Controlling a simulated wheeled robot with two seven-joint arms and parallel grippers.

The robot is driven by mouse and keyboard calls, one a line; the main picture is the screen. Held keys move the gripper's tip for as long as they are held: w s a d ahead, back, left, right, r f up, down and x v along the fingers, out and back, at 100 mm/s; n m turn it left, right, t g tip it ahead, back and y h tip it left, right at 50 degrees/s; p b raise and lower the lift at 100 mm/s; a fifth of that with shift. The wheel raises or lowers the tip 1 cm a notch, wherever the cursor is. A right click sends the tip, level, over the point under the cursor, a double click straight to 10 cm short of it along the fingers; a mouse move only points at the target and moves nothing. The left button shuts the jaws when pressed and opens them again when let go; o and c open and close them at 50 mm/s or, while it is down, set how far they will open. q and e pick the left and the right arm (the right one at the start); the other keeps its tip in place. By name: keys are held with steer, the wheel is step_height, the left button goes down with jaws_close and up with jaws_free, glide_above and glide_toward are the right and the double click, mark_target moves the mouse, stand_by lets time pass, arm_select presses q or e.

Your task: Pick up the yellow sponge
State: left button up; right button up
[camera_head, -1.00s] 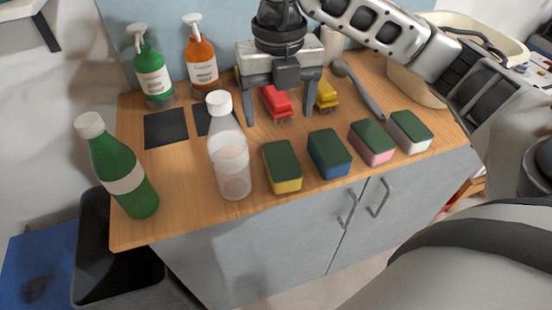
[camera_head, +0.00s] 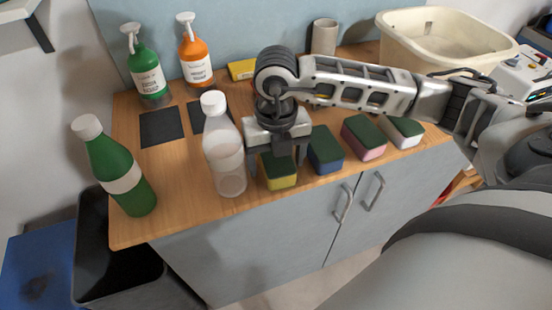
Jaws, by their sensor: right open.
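The yellow sponge (camera_head: 281,178), with a dark green top, sits near the front edge of the wooden counter. My right gripper (camera_head: 277,170) is open and points down over it, with one finger at the left of the sponge and the other near its right side. The gripper hides part of the sponge's top. I cannot tell whether the fingers touch it. My left gripper is not in view.
A clear bottle (camera_head: 224,150) stands close left of my gripper. Blue (camera_head: 325,152), pink (camera_head: 364,137) and white (camera_head: 404,132) sponges line up to the right. A green bottle (camera_head: 118,170) stands far left; soap pumps (camera_head: 195,62) stand behind.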

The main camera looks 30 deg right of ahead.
steer(key=shift+c, duration=0.3)
steer(key=c, duration=1)
step_height(320, 180, up, 10)
steer(key=shift+r+b, duration=0.1)
steer(key=shift+b, duration=0.35)
